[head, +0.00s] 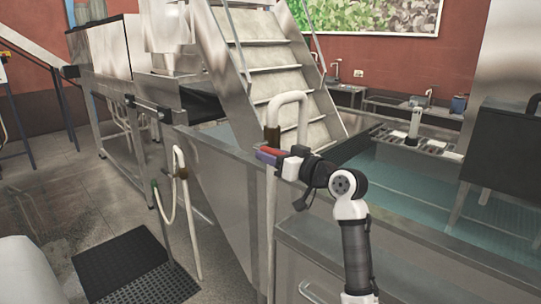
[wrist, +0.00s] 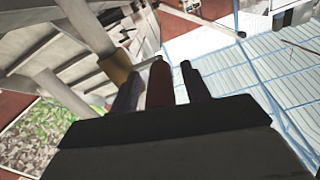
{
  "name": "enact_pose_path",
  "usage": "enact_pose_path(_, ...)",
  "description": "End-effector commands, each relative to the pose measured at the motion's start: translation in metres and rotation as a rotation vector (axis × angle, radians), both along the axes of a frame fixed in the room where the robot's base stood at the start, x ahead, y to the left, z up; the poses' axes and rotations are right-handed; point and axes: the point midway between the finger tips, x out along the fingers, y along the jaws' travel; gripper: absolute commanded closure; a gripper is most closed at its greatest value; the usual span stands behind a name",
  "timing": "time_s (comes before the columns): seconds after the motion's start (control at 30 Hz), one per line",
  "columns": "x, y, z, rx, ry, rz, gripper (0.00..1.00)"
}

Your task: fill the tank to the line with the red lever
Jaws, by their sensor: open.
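The red lever (head: 271,150) sticks out from the white bent pipe (head: 290,98), just below its brown-gold collar (head: 272,135). My gripper (head: 281,159) is at the lever from the right, jaws open. In the wrist view, the red lever (wrist: 160,84) stands between the open jaws of my gripper (wrist: 161,72); whether either jaw touches it cannot be told. The collar (wrist: 115,68) shows up left. The steel tank (head: 225,175) holds blue-green water (head: 400,195). I cannot make out a fill line.
Metal steps (head: 270,70) rise behind the pipe. A second, thinner white pipe (head: 190,215) stands left of the tank. A black mat (head: 135,270) lies on the floor at lower left. A dark panel (head: 505,150) stands at the right. The grey floor at left is mostly open.

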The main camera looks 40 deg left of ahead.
Motion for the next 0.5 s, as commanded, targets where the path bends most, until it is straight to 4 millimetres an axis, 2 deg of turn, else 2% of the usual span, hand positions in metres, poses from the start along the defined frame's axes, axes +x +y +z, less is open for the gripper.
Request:
enact_pose_path(0.17,0.0001,-0.0001,0.0001,0.0,0.0,0.0,0.54)
enact_pose_path(0.5,0.0,0.0,0.0,0.0,0.0,0.0,0.99)
